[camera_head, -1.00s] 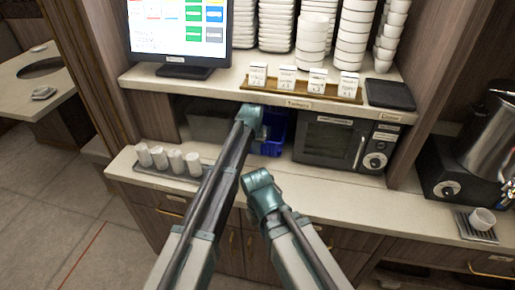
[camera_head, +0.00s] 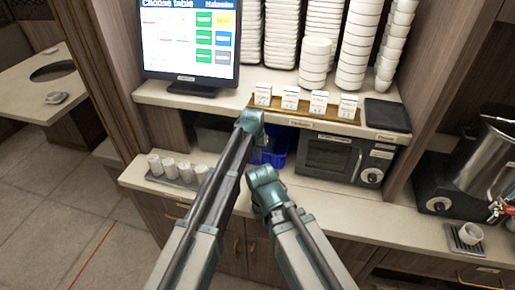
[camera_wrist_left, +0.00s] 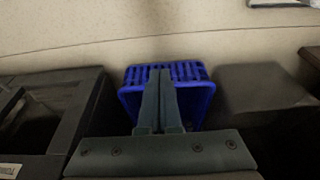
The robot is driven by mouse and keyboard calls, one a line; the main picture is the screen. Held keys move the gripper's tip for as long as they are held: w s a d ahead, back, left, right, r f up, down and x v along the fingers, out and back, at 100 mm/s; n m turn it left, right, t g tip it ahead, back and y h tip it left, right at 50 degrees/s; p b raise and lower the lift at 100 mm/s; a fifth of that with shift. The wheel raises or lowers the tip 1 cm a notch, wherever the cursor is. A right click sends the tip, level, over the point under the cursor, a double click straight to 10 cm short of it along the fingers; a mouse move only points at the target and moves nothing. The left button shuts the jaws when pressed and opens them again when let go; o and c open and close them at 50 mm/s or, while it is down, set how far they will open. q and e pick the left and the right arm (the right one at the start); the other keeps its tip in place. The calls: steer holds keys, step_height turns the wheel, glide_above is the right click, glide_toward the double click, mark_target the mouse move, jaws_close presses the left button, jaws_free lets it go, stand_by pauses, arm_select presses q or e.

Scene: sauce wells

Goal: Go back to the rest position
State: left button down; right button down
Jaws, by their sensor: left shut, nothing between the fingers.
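My left gripper (camera_wrist_left: 160,76) shows in the left wrist view with its two grey fingers together and nothing between them. Its fingers are in front of a blue basket (camera_wrist_left: 198,98), overlapping it in the picture; I cannot tell how far apart they are. In the head view my left arm reaches up to the opening under the shelf, and its fingers are hidden behind the wrist. The blue basket (camera_head: 277,150) shows partly beside that wrist. My right arm ends lower, over the counter (camera_head: 340,205), and its fingers do not show.
A dark oven (camera_head: 328,157) sits right of the basket. White cups (camera_head: 170,166) stand at left, a metal pot (camera_head: 495,165) at right.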

arm_select(q)
steer(key=shift+s, duration=0.1)
steer(key=s+a+f+g+b, duration=0.1)
steer(key=s+a, duration=0.2)
steer(key=s, duration=0.7)
steer(key=s+a+f+g+y+b, duration=0.1)
steer(key=s+a, duration=0.3)
steer(key=s, duration=0.6)
steer(key=s+a+f+g+y+b, duration=0.1)
steer(key=s+a+f, duration=0.1)
steer(key=s, duration=0.8)
steer(key=shift+s+a+f+b, duration=0.25)
steer(key=shift+a+b, duration=0.05)
steer(key=shift+a, duration=0.35)
